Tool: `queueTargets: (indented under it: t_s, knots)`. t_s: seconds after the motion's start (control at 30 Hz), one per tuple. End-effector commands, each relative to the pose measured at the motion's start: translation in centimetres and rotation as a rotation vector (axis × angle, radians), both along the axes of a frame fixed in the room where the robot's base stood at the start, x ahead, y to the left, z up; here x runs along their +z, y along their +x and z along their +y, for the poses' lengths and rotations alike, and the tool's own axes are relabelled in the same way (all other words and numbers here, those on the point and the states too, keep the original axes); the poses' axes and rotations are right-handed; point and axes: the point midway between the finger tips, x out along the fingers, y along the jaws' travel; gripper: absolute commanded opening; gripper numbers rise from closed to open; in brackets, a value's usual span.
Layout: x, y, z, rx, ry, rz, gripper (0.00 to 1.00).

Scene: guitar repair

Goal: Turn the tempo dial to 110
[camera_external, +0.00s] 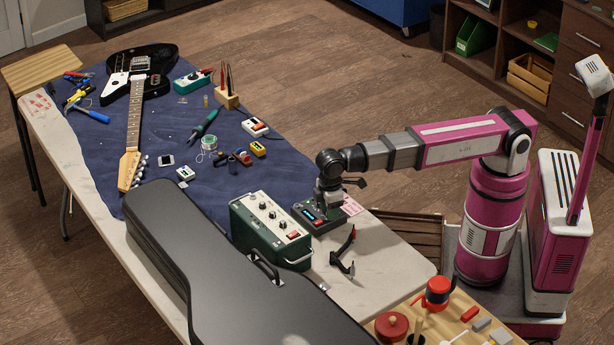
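My gripper (322,202) points down just over the box's top, right of the display. The dial is not clearly visible; the gripper hides that part of the box. I cannot tell whether the fingers are open, shut or touching the dial.
A green box with several knobs (246,226) stands just left of the device. A black clamp-like tool (343,262) lies in front. Guitar (150,70) and small tools lie on the blue cloth (100,160).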

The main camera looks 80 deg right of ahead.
Motion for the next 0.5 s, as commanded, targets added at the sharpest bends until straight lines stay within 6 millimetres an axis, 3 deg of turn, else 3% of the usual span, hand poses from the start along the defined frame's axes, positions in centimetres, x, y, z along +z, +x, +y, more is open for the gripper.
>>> queueTargets:
  t_s: [0.27,0.5]
  knots:
    - [0.5,0.0,0.0,0.000,0.000,0.000,0.47]
    - [3.6,0.1,0.1,0.000,0.001,-0.002,0.47]
